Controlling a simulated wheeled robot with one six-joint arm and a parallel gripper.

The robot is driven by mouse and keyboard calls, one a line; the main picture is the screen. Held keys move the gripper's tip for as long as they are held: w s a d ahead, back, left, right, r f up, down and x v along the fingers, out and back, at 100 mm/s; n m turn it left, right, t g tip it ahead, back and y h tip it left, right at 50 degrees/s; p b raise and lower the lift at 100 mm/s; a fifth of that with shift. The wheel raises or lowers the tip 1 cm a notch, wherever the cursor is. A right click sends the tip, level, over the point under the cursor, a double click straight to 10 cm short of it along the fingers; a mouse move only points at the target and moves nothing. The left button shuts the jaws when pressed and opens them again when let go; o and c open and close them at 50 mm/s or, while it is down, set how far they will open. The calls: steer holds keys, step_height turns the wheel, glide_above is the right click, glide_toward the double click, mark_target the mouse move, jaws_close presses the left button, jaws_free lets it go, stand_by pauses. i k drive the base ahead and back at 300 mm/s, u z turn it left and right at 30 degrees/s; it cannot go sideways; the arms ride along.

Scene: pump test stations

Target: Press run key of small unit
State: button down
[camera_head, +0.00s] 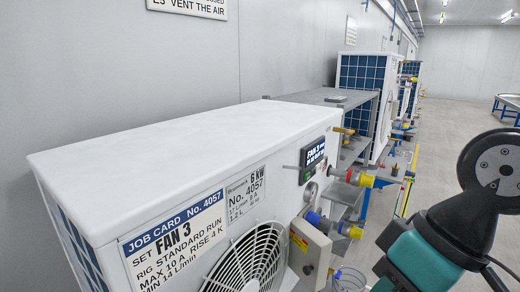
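A white pump unit (160,150) fills the left and middle, with a job card (175,245) reading "SET FAN 3" and a plate marked 6 kW, No. 4057. On its right end is a dark control panel (313,158) whose lit display reads "FAN 3". The panel is seen at a steep angle, and I cannot make out a run key on it. A second white unit with a blue grille (358,80) stands farther back. Which one is the small unit I cannot tell. My teal and black arm is at the lower right, apart from the near unit; my gripper is not in view.
Yellow and red fittings (352,178) and a blue and yellow fitting (335,225) stick out from the near unit's front. A grey box (308,250) and a round fan grille (250,262) are below. A grey shelf (330,97) stands behind.

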mark_target(307, 178)
steer(key=k, duration=1.35)
steer(key=z, duration=0.6)
steer(key=i, duration=1.9)
steer(key=u, duration=0.65)
